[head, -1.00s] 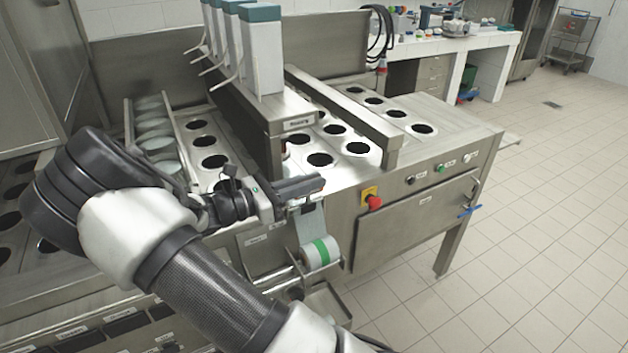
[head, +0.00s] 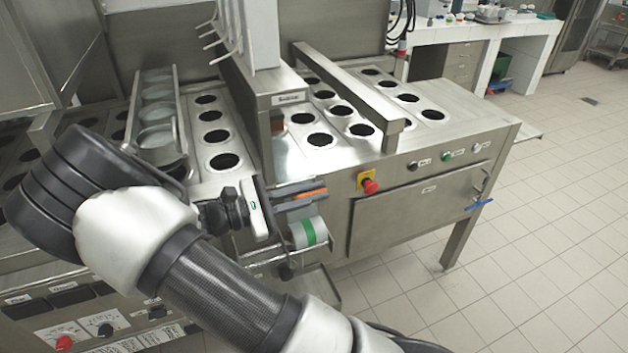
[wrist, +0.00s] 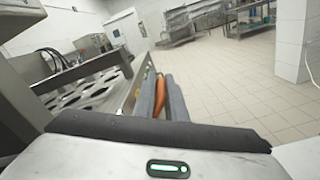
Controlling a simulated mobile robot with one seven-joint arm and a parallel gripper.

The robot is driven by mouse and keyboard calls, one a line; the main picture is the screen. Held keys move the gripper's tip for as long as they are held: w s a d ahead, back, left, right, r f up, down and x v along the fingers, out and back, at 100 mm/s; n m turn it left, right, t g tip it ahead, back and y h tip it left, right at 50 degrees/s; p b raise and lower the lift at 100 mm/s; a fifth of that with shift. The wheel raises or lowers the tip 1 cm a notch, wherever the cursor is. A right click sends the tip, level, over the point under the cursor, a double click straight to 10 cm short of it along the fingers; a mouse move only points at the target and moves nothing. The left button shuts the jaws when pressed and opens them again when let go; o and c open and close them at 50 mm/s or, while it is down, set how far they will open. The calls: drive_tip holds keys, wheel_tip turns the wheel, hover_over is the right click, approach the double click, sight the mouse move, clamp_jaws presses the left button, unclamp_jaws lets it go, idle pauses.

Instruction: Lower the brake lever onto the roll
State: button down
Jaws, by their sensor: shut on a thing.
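My gripper (head: 300,195) is at the front of the filling machine, just above the film roll. Its dark fingers are shut on an orange bar, the grip of the brake lever (head: 311,194). The orange grip also shows between the fingers in the wrist view (wrist: 158,102). The roll (head: 308,232), white with a green band, sits on its holder directly under the fingers. The rest of the lever is hidden by my gripper. I cannot tell whether the lever touches the roll.
A red stop button on a yellow plate (head: 368,183) is on the machine front, right of my gripper. Rows of round cup holes (head: 320,139) and a steel beam (head: 345,97) lie behind. Stacked lids (head: 157,112) stand left.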

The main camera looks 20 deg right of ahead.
drive_tip(key=s+f+m+b, duration=0.5)
drive_tip(key=f+m, duration=0.3)
drive_tip(key=f, duration=0.4)
drive_tip(key=shift+s+f+m+b, duration=0.15)
drive_tip(key=shift+s+m+b, duration=0.2)
drive_tip(key=shift+b, duration=0.25)
drive_tip(key=shift+f, duration=0.15)
drive_tip(key=c, duration=1.8)
unclamp_jaws()
drive_tip(key=shift+c, duration=0.2)
drive_tip(key=shift+w, duration=0.1)
